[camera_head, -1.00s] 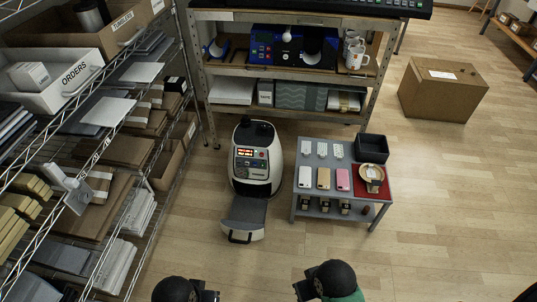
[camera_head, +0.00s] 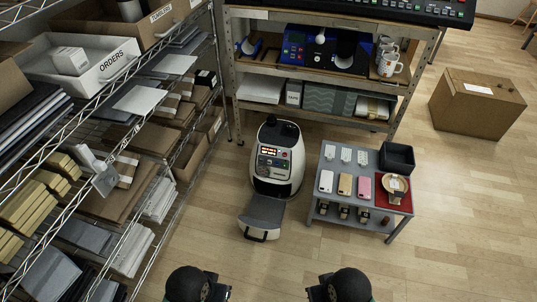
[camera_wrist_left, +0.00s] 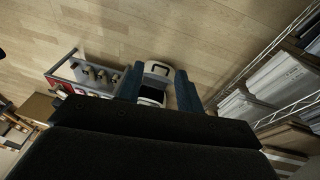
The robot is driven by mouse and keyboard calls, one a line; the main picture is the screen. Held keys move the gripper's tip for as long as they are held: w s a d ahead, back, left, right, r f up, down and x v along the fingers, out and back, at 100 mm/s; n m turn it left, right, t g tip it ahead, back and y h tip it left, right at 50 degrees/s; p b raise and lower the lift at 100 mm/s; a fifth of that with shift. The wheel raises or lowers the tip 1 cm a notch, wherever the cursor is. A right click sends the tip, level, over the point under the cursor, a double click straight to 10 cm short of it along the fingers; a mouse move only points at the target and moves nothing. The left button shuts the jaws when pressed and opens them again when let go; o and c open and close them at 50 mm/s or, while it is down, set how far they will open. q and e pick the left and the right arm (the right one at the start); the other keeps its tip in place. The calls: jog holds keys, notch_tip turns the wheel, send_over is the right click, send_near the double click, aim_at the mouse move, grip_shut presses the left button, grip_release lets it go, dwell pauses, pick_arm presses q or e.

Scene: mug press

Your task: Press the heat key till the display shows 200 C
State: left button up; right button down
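A white and black machine (camera_head: 292,172) stands on the floor with a lit red display and small keys on its front panel (camera_head: 271,160). The digits are too small to read. Its grey tray (camera_head: 264,212) is pulled out toward me. A blue press (camera_head: 297,48) with its own small control panel stands on the bench shelf behind. In the left wrist view my left gripper (camera_wrist_left: 158,70) is open and empty, with the machine's white tray front (camera_wrist_left: 157,67) visible beyond and between its fingers. My right gripper is not in view.
A wire shelf with boxes, including a white ORDERS bin (camera_head: 112,70), runs along the left. A low grey table (camera_head: 322,206) with phone cases and a black bin (camera_head: 397,157) stands right of the machine. A cardboard box (camera_head: 478,105) is at the right. Floor in front is clear.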

pick_arm(q)
grip_shut()
dwell(1.5)
